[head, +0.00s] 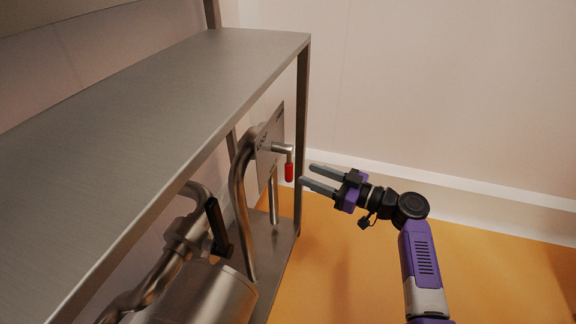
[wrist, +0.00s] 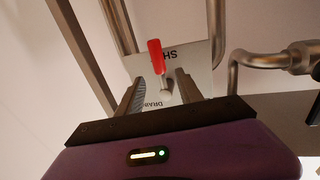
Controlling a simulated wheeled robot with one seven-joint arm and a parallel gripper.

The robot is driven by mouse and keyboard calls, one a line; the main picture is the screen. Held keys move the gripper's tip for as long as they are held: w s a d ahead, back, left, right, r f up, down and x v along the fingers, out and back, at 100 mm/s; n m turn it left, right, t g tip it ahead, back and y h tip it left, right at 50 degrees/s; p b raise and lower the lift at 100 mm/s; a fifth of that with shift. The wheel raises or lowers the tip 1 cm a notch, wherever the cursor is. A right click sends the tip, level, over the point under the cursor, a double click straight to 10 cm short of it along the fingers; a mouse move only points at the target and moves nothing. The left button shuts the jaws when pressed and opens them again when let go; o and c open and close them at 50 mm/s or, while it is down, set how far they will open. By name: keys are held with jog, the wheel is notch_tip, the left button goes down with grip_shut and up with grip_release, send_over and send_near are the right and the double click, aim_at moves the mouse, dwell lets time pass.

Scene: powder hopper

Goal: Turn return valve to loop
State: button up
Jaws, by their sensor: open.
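The valve's red handle (head: 289,172) hangs down from a metal stem in front of a grey label plate (head: 270,138) below the steel top. My gripper (head: 304,174) is open and empty, a little to the right of the handle, its fingers pointing at it. In the wrist view the red handle (wrist: 156,56) and its round hub lie between my two open fingers (wrist: 158,82), apart from both. The plate (wrist: 200,75) behind reads "DRAIN" near the hub and letters like "SH" by the handle's end, upside down. Other lettering is hidden or too small.
A steel top (head: 150,105) on posts (head: 302,120) stands over the valve. Bent pipes (head: 240,195), a black lever (head: 217,228) and a steel cylinder (head: 210,292) are to the left. The orange floor (head: 350,275) at right is clear.

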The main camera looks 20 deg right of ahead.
aim_at(290, 165)
jog(key=b+x, duration=0.2)
jog(key=x, duration=0.5)
jog(key=shift+w+a, duration=0.25)
grip_shut()
dwell(1.2)
